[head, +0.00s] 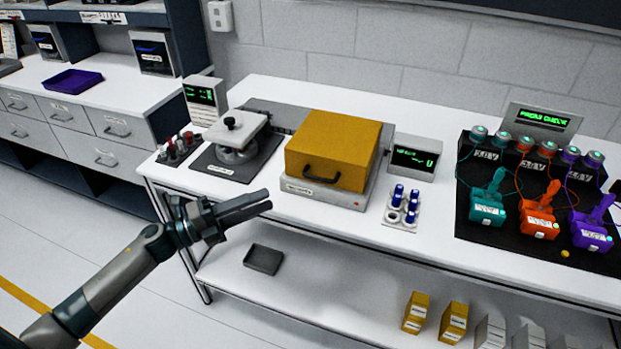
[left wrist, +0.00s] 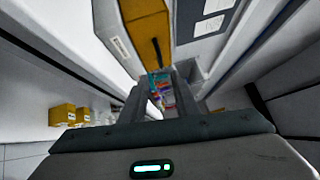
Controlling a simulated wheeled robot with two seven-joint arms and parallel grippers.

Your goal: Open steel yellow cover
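The yellow cover (head: 333,143) is a box-shaped lid that sits shut on a grey steel base (head: 318,192) on the white bench. Its dark handle (head: 322,176) is on the front face, low and toward the left. The cover also shows at the top of the left wrist view (left wrist: 142,14), with the handle (left wrist: 156,52) beyond my fingers. My left gripper (head: 268,200) is in front of the bench edge, left of and nearer than the cover, apart from the handle. In the left wrist view its two fingers (left wrist: 160,95) stand apart with nothing gripped between them. My right gripper is not visible.
A scale-like device (head: 235,150) and a rack of red-capped vials (head: 180,147) stand left of the cover. A display box (head: 414,158) and blue-capped vials (head: 399,201) are on its right. A black mat (head: 530,190) carries coloured devices. A lower shelf (head: 330,290) holds small boxes.

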